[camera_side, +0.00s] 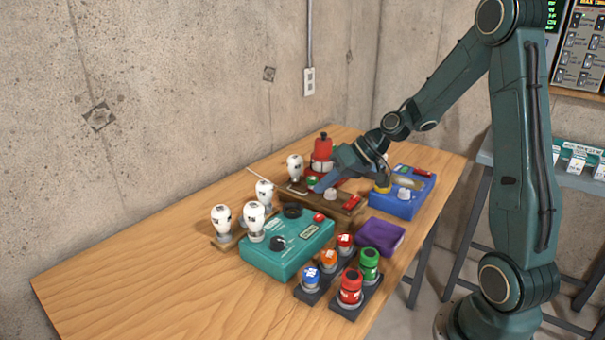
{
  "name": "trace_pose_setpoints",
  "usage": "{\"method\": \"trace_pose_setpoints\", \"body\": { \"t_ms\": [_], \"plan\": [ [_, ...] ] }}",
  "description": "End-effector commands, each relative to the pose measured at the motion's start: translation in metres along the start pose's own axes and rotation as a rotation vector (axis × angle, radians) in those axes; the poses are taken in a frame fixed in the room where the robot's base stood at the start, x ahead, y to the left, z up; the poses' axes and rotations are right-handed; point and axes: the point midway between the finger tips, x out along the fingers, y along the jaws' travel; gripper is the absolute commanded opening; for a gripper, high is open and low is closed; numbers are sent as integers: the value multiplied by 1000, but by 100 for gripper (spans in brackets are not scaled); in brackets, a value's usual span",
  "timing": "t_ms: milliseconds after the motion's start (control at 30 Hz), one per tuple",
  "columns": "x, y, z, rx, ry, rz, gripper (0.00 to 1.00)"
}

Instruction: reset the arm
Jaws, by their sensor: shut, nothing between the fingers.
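My gripper (323,183) is at the end of my dark green arm, low over a brown wooden device (345,216) in the middle of the table. Its fingers are shut and hold nothing that I can see. The fingertips are close to the back left part of this device, by a green button. I cannot tell whether they touch it.
The table (100,290) has free room at the front left. A teal box (262,262), a blue box (418,205), a purple block (380,236), white bulbs (222,220), a red device (322,150) and several coloured canisters (350,288) crowd the middle. A concrete wall (190,100) stands behind.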

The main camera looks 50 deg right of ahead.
Motion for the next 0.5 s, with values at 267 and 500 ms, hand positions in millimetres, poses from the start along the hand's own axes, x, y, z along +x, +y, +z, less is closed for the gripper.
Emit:
{"method": "trace_pose_setpoints", "body": {
  "t_ms": [267,500],
  "plan": [
    [-1,-3,1,-7,-5,4,0],
    [-9,-25,7,-60,-46,45,0]
  ]
}}
